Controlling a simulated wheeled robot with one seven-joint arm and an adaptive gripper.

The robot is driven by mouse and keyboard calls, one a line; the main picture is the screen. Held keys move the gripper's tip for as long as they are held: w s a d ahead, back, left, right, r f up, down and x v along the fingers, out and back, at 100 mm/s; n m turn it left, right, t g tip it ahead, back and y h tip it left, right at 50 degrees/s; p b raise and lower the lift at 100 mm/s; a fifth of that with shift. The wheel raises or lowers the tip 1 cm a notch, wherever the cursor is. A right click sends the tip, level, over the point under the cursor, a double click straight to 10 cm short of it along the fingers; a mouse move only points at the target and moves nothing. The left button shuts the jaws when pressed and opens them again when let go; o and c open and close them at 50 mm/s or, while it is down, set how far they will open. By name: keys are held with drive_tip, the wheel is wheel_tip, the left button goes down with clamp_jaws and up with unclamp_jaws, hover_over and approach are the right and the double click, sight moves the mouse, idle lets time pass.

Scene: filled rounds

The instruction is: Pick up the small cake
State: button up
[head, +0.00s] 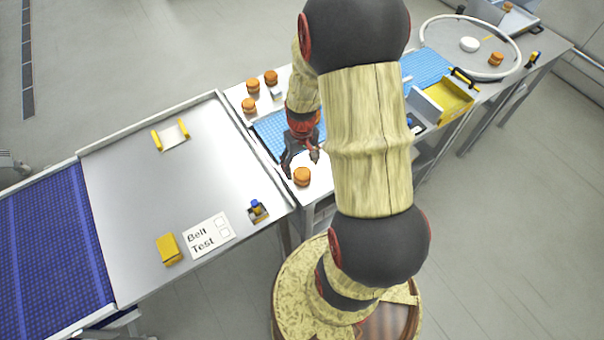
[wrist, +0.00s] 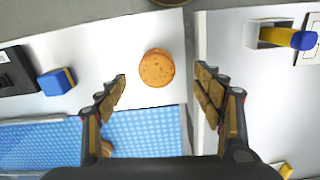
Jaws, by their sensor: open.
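A small round orange-brown cake (head: 302,176) sits on the white surface just in front of the blue mat, near the table's edge. In the wrist view the small cake (wrist: 157,68) lies ahead of the fingertips, between their lines and nearer the middle. My gripper (head: 303,158) is open and empty above and just behind this cake. In the wrist view my gripper (wrist: 160,75) shows both fingers spread apart, with nothing between the pads. Three similar cakes (head: 253,86) stand together on the white surface beyond the blue mat.
A raised metal edge (head: 255,145) separates the white surface from the tray at left. That tray holds a yellow block (head: 168,249), a "Belt Test" card (head: 209,235) and a blue-topped item (head: 257,209). A yellow bin (head: 448,98) and a ring with another cake (head: 496,59) lie right.

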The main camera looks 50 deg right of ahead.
sight(302, 172)
drive_tip(key=shift+f, duration=0.95)
drive_tip(key=shift+w+d+f+b, duration=0.1)
drive_tip(key=shift+d+f+b, duration=0.1)
drive_tip(key=shift+f, duration=1.15)
drive_tip(key=shift+w+d+f+b, duration=0.1)
drive_tip(key=shift+d+f, duration=0.05)
drive_tip(key=shift+f, duration=1.2)
drive_tip(key=shift+c, duration=0.3)
drive_tip(key=c, duration=0.7)
drive_tip(key=shift+r, duration=0.1)
drive_tip(key=shift+c, duration=0.6)
